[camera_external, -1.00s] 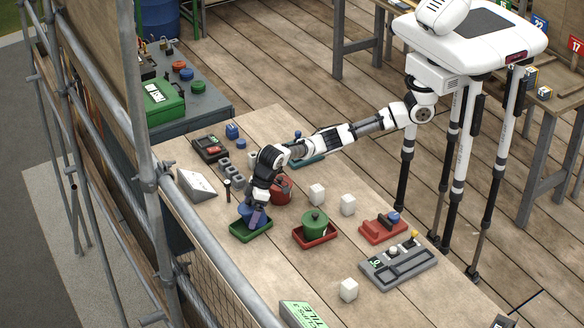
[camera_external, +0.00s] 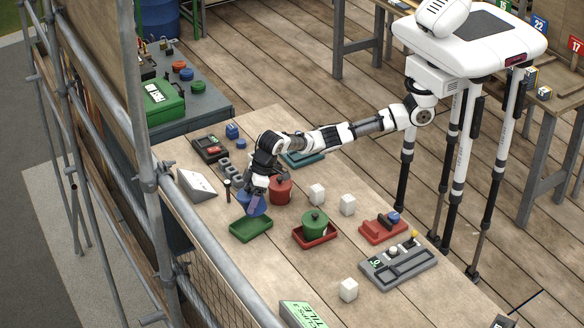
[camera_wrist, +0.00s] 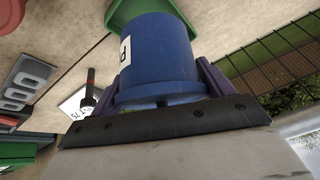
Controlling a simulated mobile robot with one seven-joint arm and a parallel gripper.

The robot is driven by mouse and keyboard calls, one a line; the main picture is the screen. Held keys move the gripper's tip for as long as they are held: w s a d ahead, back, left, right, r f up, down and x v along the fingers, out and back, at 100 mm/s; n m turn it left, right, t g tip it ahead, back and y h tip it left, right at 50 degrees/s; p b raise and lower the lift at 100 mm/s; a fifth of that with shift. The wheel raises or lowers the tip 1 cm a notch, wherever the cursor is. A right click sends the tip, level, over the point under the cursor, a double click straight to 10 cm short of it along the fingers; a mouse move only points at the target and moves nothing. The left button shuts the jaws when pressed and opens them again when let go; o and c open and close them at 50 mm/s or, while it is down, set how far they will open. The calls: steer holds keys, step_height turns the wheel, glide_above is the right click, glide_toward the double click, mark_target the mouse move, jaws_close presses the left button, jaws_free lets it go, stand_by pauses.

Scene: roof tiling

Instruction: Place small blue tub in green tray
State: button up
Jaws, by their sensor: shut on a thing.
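The small blue tub (camera_wrist: 158,55) is held in my gripper (camera_external: 253,206), with a purple finger on either side of it. The tub has a white label with a dark letter. In the external view the tub is partly covered by the fingers and looks raised, beside the far edge of the green tray (camera_external: 250,230). The green tray lies on the wooden bench and looks empty. In the wrist view part of the green tray (camera_wrist: 146,12) shows past the tub at the top.
A red pot (camera_external: 280,190) stands close to the right of my gripper. A green pot (camera_external: 315,222) sits in a red tray (camera_external: 318,242). White blocks (camera_external: 317,194) stand further right. A white wedge-shaped stand (camera_external: 197,185) is at left, near the scaffold mesh.

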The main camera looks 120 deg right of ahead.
step_height(320, 180, up, 14)
steer(key=w+a+n+t+h, duration=0.1)
steer(key=n+t, duration=0.1)
steer(key=t, duration=0.1)
steer(key=shift+h, duration=0.3)
step_height(320, 180, down, 19)
steer(key=p, duration=0.3)
steer(key=shift+w+a, duration=0.15)
steer(key=shift+f, duration=0.6)
steer(key=o, duration=1.1)
steer(key=p+v, duration=0.2)
steer(key=v, duration=0.2)
steer(key=p+v, duration=0.3)
steer(key=v, duration=0.1)
steer(key=p+v, duration=0.3)
steer(key=v, duration=0.2)
steer(key=shift+w+r, duration=0.25)
steer(key=shift+w, duration=0.2)
